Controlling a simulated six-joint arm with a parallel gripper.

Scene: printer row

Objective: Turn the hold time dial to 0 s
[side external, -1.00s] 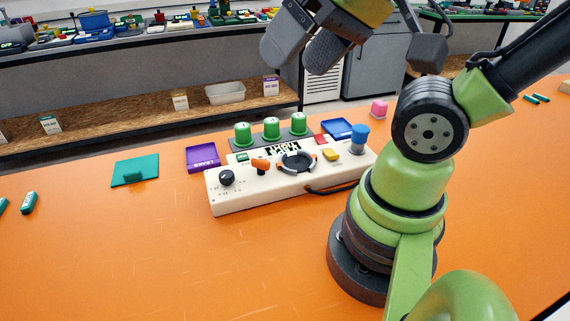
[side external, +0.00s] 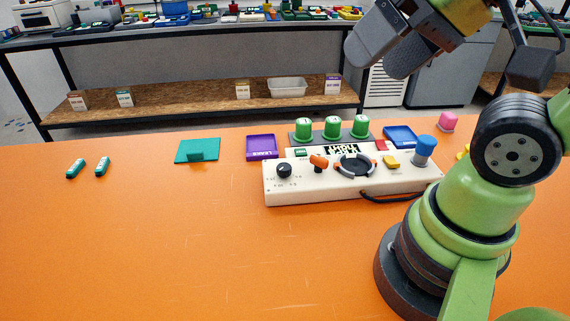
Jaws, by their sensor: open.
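A cream control panel (side external: 310,190) stands on the orange table. A small black dial (side external: 284,170) with small marks around it sits at the panel's left end. It looks like the hold time dial, but its lettering and pointer setting are too small to read. My gripper (side external: 391,50) is high above and behind the panel in the picture, up and to the right of the dial. Its two grey fingers are apart with nothing between them, and it touches nothing.
Three green knobs (side external: 332,127) stand behind. A purple tray (side external: 262,149) is near the panel's left. The front table is clear.

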